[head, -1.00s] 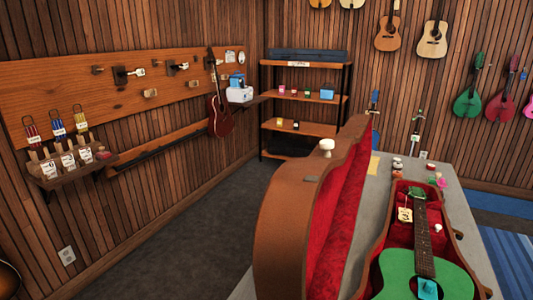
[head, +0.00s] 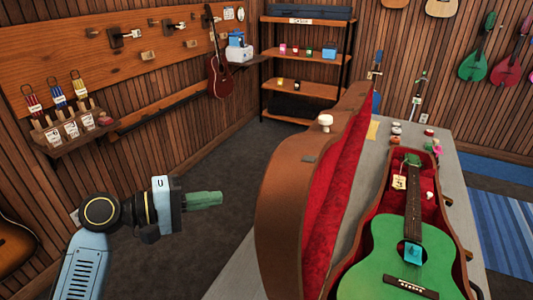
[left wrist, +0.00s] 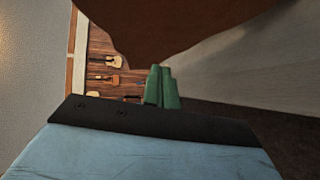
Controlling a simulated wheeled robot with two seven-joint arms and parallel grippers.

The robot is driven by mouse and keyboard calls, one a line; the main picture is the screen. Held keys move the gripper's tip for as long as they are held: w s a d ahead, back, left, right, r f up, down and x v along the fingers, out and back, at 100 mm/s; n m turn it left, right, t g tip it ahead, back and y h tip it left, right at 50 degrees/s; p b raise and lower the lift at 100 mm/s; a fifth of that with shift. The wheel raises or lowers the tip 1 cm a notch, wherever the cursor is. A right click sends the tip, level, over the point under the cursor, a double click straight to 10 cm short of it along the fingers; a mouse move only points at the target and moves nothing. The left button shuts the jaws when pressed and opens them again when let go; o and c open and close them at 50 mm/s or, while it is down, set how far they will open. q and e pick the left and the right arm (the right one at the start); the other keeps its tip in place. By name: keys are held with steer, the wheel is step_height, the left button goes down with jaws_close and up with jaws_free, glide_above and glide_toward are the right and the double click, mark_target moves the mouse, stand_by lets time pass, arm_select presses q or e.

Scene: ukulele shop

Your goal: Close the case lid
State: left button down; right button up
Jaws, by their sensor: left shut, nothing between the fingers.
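The brown case lid (head: 279,205) stands open, upright at the left edge of the case, its red lining (head: 335,200) facing right. The open case (head: 447,232) lies on the grey table and holds a green ukulele (head: 400,262). My left gripper (head: 219,199), with green fingers, is shut and empty, to the left of the lid's outer side and apart from it. In the left wrist view the shut fingers (left wrist: 162,88) point toward the lid's brown shell (left wrist: 170,25) at the top. My right gripper is not in view.
The grey table (head: 239,284) has small jars (head: 396,128) behind the case. A wall rack (head: 70,130) and a hanging red ukulele (head: 219,70) are at the left. A shelf unit (head: 305,88) stands at the back. Open floor lies left of the table.

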arm_select(q)
step_height(320, 180, up, 10)
steer(key=a+h, duration=0.1)
steer(key=h, duration=0.2)
steer(key=p, duration=0.3)
glide_toward(288, 138)
steer(key=w+d, duration=0.2)
steer(key=w, duration=0.3)
steer(key=d, duration=0.1)
steer(key=s+d+p, duration=0.1)
steer(key=d, duration=0.1)
steer(key=shift+s+d+f, duration=0.1)
steer(key=shift+s+f, duration=0.05)
steer(key=shift+s, duration=0.1)
steer(key=shift+d, duration=0.1)
